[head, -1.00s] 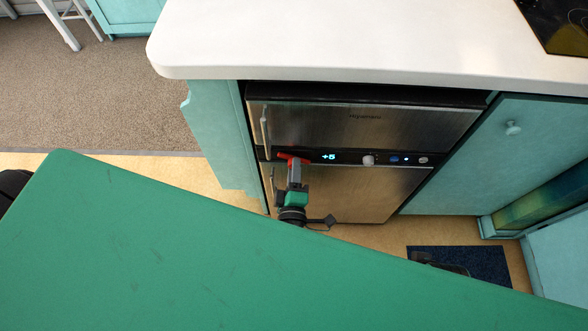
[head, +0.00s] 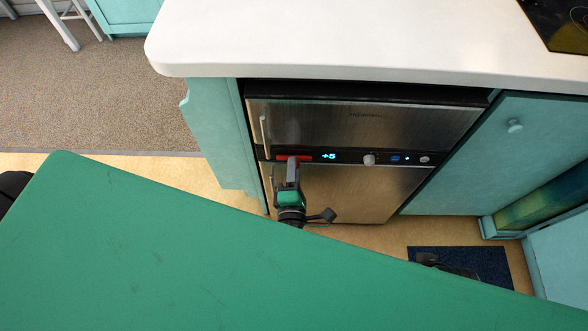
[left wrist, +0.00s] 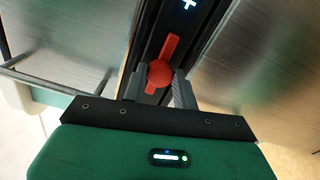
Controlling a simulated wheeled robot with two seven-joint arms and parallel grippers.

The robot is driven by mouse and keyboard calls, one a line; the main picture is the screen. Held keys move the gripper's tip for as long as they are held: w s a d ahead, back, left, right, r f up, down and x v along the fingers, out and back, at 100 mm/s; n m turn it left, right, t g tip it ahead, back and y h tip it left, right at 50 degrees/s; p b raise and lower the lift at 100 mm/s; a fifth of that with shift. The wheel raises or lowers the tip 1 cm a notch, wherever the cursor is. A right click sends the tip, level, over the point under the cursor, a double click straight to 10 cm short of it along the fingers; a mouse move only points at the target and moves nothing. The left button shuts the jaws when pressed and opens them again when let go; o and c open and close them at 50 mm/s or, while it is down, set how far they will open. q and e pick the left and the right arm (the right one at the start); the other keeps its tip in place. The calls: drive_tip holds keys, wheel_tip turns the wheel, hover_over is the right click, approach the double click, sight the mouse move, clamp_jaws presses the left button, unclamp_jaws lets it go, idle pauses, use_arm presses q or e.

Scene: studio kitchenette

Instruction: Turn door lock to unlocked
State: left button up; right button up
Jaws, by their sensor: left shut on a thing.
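The door lock is a red lever (head: 301,158) with a round red hub on the black control strip of a steel two-door appliance (head: 365,125). In the head view the lever lies nearly level, along the strip, left of the lit "+5" display. In the left wrist view the red hub (left wrist: 160,73) sits between my grey fingers, and the lever (left wrist: 169,48) runs along the dark strip. My left gripper (head: 290,166) is shut on the lever. The fingers partly hide its lower end. My right gripper does not show clearly.
A white counter (head: 330,40) overhangs the appliance. Right of the lever are a small knob (head: 369,159) and several buttons on the strip. Door handles (head: 264,134) stand out at the left edge. A teal cabinet (head: 480,150) is at right. A dark mat (head: 490,265) lies on the floor.

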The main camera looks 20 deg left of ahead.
use_arm(q)
drive_tip(key=shift+f, duration=0.1)
drive_tip(key=o, duration=1)
drive_tip(key=shift+c, duration=0.2)
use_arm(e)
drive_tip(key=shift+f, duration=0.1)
use_arm(q)
drive_tip(key=v, duration=1.4)
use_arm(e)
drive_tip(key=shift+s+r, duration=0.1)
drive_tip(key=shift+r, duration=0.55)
use_arm(q)
drive_tip(key=shift+w, duration=0.1)
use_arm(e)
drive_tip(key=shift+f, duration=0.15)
